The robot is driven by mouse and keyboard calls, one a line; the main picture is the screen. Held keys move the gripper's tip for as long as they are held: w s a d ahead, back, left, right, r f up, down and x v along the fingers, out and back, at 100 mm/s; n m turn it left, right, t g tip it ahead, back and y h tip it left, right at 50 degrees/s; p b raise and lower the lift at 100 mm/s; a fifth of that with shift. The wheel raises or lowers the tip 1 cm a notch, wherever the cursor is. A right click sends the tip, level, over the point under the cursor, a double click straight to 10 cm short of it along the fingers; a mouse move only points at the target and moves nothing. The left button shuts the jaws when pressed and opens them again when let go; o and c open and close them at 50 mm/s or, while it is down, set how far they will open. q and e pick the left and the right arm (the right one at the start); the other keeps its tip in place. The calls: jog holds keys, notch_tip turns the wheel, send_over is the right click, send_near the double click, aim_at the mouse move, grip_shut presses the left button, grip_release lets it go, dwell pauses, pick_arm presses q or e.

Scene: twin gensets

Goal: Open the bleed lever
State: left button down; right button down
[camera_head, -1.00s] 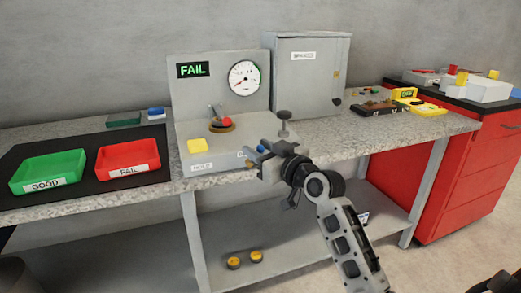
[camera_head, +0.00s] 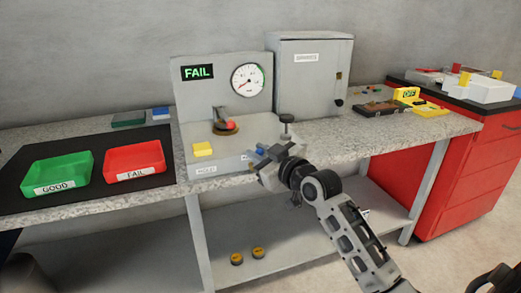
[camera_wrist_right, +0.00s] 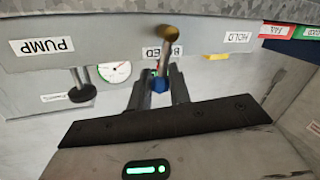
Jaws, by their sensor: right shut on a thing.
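The bleed lever (camera_wrist_right: 160,85) has a blue end and stands by the partly covered BLEED label in the right wrist view, with a brass-coloured part (camera_wrist_right: 169,33) beyond it. Its blue part (camera_head: 260,149) also shows at the front of the grey test stand (camera_head: 240,130). My right gripper (camera_wrist_right: 160,88) is shut on the lever, one finger on each side. In the head view my right gripper (camera_head: 266,172) is tilted at the stand's front edge and partly hides the lever. The display (camera_head: 198,72) reads FAIL; the gauge (camera_head: 247,79) needle points lower left. My left gripper is not in view.
The black-knobbed pump plunger (camera_head: 286,117) stands close to my gripper; the yellow HOLD button (camera_head: 202,148) is left. Green (camera_head: 57,176) and red (camera_head: 135,160) trays lie further left. A grey cabinet (camera_head: 313,80) stands behind. Free space lies before the bench.

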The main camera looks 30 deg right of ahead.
jog(key=c, duration=1.3)
grip_release()
jog(key=shift+c, duration=0.2)
jog(key=shift+s, duration=0.15)
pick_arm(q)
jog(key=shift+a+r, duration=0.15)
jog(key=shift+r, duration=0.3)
pick_arm(e)
jog(key=s+d+r, duration=0.1)
jog(key=s, duration=1.4)
jog(key=shift+s, duration=0.3)
jog(key=shift+r, duration=0.1)
